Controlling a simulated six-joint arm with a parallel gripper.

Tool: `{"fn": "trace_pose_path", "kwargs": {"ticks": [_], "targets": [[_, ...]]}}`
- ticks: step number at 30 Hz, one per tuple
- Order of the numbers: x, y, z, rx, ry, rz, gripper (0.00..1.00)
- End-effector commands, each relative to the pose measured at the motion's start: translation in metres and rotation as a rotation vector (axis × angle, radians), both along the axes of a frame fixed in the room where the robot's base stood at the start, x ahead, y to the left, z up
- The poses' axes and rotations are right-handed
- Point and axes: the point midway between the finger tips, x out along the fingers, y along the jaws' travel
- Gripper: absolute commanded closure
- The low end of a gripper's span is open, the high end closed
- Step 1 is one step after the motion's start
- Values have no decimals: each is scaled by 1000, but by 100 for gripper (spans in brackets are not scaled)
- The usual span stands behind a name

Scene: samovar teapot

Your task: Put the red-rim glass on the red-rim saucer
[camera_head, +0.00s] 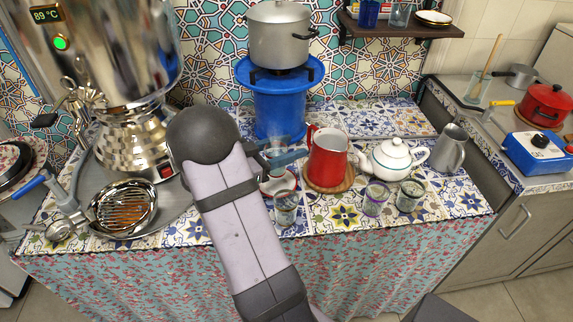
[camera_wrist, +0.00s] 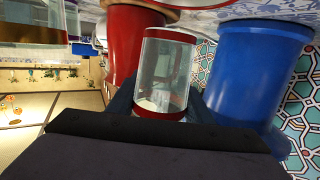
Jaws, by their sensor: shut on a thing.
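The red-rim glass (camera_wrist: 165,72) is clear, with a red band at each end, and sits between my gripper's dark fingers in the wrist view. My gripper (camera_head: 284,158) is shut on it. In the head view the glass (camera_head: 274,150) is partly hidden by the fingers and shows just above and behind the saucer. The red-rim saucer (camera_head: 268,187) is white with a red edge, on the tiled counter, partly hidden by my arm and a clear glass in front. Whether the held glass touches anything below is hidden.
Close to the right stands a red pitcher (camera_head: 327,156) on a wooden board. A clear glass (camera_head: 286,211) stands in front of the saucer. A blue barrel (camera_head: 279,113) is behind, a samovar (camera_head: 130,140) left. A teapot (camera_head: 394,158) and two small glasses stand right.

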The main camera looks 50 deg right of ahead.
Motion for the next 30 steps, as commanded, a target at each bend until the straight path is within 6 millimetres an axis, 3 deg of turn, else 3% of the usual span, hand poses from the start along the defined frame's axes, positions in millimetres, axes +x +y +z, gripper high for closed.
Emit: {"fn": "trace_pose_path", "kwargs": {"ticks": [3, 13, 21, 30], "targets": [[0, 0, -11, -1, 0, 0, 85], [0, 0, -20, -1, 0, 1, 85], [0, 0, -49, 0, 2, 1, 85], [0, 0, -51, -2, -2, 1, 85]]}}
